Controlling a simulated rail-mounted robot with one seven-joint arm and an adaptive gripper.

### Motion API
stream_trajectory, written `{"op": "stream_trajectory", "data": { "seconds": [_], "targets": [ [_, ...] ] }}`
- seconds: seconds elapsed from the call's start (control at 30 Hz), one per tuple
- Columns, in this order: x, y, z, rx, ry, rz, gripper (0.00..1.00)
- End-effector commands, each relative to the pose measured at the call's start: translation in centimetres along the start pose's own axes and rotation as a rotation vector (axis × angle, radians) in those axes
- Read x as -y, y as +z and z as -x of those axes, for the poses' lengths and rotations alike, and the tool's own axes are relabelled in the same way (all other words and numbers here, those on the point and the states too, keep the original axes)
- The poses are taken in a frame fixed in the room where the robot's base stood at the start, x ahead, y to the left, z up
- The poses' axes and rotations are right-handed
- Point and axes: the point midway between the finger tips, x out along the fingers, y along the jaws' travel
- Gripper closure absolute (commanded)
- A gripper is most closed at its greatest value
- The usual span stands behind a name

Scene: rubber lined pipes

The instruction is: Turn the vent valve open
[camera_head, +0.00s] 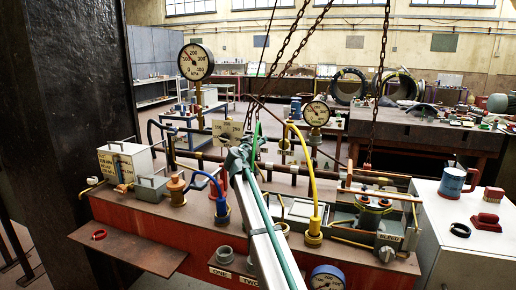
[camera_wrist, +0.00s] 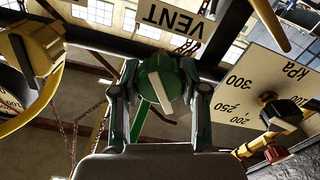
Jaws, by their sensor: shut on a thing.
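The vent valve shows in the wrist view as a round green knob (camera_wrist: 160,82) with a pale bar across its face. An upside-down VENT sign (camera_wrist: 172,18) is just above it in that view. My gripper (camera_wrist: 160,74) has one grey finger on each side of the knob and is shut on it. In the head view my gripper (camera_head: 240,158) is at the middle of the pipe rig, just below a small cream sign (camera_head: 228,132). There the gripper and arm hide the knob.
A tall pressure gauge (camera_head: 196,62) stands behind left, a smaller gauge (camera_head: 316,113) behind right. A yellow hose (camera_head: 313,190) and blue hose (camera_head: 207,177) rise beside my arm. Chains (camera_head: 379,85) hang behind.

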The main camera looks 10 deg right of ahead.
Motion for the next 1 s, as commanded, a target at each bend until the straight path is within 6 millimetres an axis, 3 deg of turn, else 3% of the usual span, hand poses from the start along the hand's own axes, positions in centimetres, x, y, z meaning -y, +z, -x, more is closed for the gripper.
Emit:
{"op": "stream_trajectory", "data": {
  "seconds": [0.6, 1.0],
  "targets": [
    [0.13, 0.01, 0.02, 0.001, 0.0, 0.585, 0.91],
    [0.17, 0.03, 0.02, 0.001, 0.0, 0.876, 0.91]
  ]
}}
